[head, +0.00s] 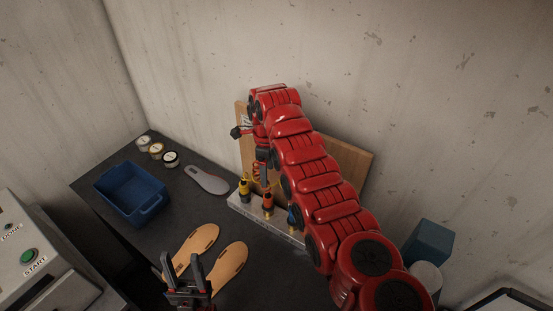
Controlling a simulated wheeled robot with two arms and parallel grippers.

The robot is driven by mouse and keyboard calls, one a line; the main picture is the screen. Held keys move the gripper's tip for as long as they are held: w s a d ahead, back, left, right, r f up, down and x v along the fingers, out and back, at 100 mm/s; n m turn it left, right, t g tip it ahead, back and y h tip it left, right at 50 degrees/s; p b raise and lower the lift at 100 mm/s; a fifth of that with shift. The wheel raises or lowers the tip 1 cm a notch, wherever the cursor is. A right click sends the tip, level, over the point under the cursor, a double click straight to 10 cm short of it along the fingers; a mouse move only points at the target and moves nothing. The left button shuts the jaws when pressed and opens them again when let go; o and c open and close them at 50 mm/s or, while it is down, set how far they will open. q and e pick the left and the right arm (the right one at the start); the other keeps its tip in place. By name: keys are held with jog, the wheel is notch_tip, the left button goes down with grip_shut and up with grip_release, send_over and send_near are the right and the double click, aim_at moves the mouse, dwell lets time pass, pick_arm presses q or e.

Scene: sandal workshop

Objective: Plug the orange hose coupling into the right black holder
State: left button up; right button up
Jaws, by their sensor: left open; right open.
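The orange hose coupling (268,200) stands upright on a pale base strip (240,204) at the foot of a wooden board (350,158), between a yellow coupling (244,188) and a blue one (292,218). My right arm reaches across the board from the lower right. My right gripper (262,168) points down just above the orange coupling, open; its fingertips are small and partly hidden. I cannot make out the right black holder; my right arm covers much of the board. My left gripper (186,278) is open and empty at the bottom, near the tan soles.
Two tan soles (229,264) and a grey insole (206,180) lie on the dark table. A blue bin (131,190) and several small round jars (157,149) stand at left. A machine with a green START button (28,256) is lower left. A blue box (429,245) stands right.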

aim_at(268, 192)
jog(key=shift+s+a+f, duration=0.1)
jog(key=shift+s+f, duration=0.2)
jog(key=shift+f, duration=0.65)
notch_tip(268, 192, down, 10)
jog(key=b, duration=0.7)
jog(key=shift+w+r, duration=0.15)
jog(key=shift+f+b, duration=0.6)
